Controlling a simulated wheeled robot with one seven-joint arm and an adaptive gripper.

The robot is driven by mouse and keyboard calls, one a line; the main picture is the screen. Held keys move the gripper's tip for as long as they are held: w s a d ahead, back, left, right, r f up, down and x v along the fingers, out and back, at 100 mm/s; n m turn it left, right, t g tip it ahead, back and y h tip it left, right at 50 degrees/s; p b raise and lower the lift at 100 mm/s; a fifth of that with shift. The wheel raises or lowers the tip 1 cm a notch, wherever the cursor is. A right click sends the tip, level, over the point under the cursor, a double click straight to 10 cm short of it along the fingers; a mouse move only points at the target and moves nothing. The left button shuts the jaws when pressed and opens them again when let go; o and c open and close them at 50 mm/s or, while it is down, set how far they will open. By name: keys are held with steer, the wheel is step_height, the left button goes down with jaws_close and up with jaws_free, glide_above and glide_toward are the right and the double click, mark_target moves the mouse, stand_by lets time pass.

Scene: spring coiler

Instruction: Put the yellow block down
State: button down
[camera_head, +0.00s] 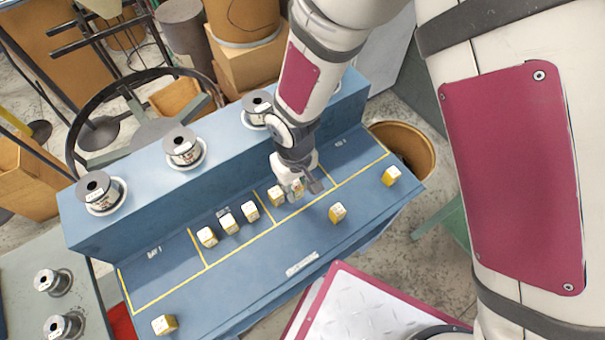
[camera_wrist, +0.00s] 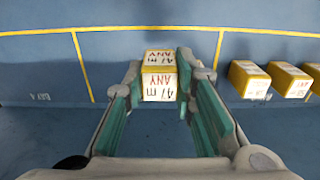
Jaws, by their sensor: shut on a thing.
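My gripper (camera_head: 303,190) is shut on a yellow block (camera_head: 297,187) with white labelled faces. In the wrist view the held yellow block (camera_wrist: 159,75) sits between the two green-padded fingers (camera_wrist: 158,88), its print reading "47 m ANY". It is over the blue bench top (camera_head: 245,285), inside a section bounded by yellow lines. I cannot tell whether its underside touches the bench.
Several like blocks stand left in a row (camera_head: 229,223); the wrist view shows them at right (camera_wrist: 248,80). Loose blocks lie in front (camera_head: 337,213), at far right (camera_head: 391,176) and front left (camera_head: 164,325). Wire spools (camera_head: 183,147) stand on the raised back ledge.

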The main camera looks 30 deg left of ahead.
mark_target(296, 182)
steer(key=w, duration=0.1)
steer(key=w+a, duration=0.1)
steer(key=b, duration=0.1)
steer(key=shift+w+a+f, duration=0.2)
steer(key=shift+w+a, duration=0.1)
steer(key=shift+w, duration=0.1)
steer(key=shift+f+b, duration=0.95)
steer(key=shift+f, duration=0.7)
steer(key=shift+f, duration=0.2)
steer(key=c, duration=1.6)
jaws_free()
step_height(296, 182, up, 12)
steer(key=b, duration=0.1)
steer(key=shift+r, duration=0.2)
